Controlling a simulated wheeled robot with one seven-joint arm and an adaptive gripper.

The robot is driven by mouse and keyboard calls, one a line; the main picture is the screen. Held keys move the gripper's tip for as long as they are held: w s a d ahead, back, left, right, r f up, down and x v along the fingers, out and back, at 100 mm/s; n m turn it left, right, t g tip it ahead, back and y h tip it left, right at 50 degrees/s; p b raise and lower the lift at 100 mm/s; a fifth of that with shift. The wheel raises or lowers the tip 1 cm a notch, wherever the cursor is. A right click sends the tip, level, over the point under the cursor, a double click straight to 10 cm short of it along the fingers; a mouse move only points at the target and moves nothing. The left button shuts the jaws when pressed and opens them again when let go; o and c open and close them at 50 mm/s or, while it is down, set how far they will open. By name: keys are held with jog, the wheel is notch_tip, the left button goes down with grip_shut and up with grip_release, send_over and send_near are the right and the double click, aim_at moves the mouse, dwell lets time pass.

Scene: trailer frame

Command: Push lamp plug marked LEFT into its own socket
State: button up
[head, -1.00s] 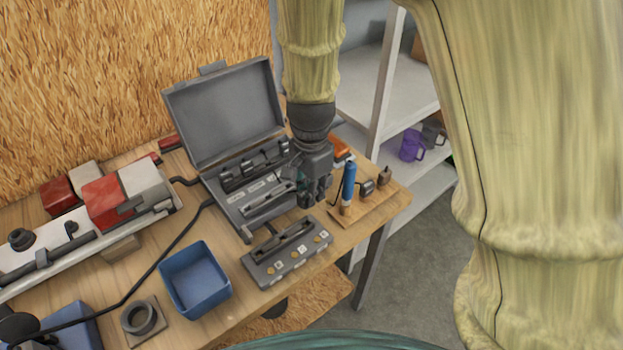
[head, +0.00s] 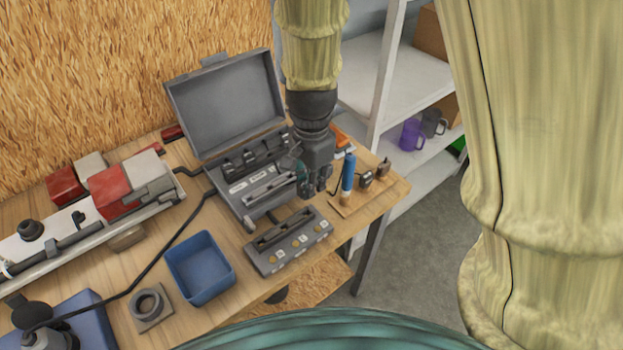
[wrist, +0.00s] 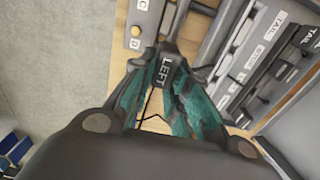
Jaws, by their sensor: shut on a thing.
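My gripper (head: 316,184) is shut on the plug marked LEFT, a dark plug whose white lettering (wrist: 166,74) shows between the two teal fingers in the wrist view. In the head view the plug is hidden or too small to make out in the jaws. A grey socket block (head: 268,259) with several brass-coloured round spots and small white labels lies on the bench just left of and nearer than the gripper. Its edge, with letters C and D, shows in the wrist view (wrist: 133,31), beyond the plug's front end. The plug appears apart from the block.
An open grey case (head: 228,107) with slots labelled TAIL and others stands behind the block. A wooden board (head: 379,196) at right holds a blue-handled tool (head: 348,171) and small dark pieces. A blue bin (head: 199,268) stands left. Shelving (head: 388,83) stands beyond the bench.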

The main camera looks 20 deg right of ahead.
jog(key=w, duration=0.2)
jog(key=p, duration=0.7)
send_over(274, 152)
dwell(1.1)
jog(key=shift+f, duration=0.15)
jog(key=shift+f+b, duration=0.35)
jog(key=shift+f, duration=1.35)
jog(key=shift+f, duration=1.2)
jog(key=shift+f, duration=0.4)
jog(key=shift+f+b, duration=0.4)
jog(key=shift+f, duration=0.1)
dwell(0.6)
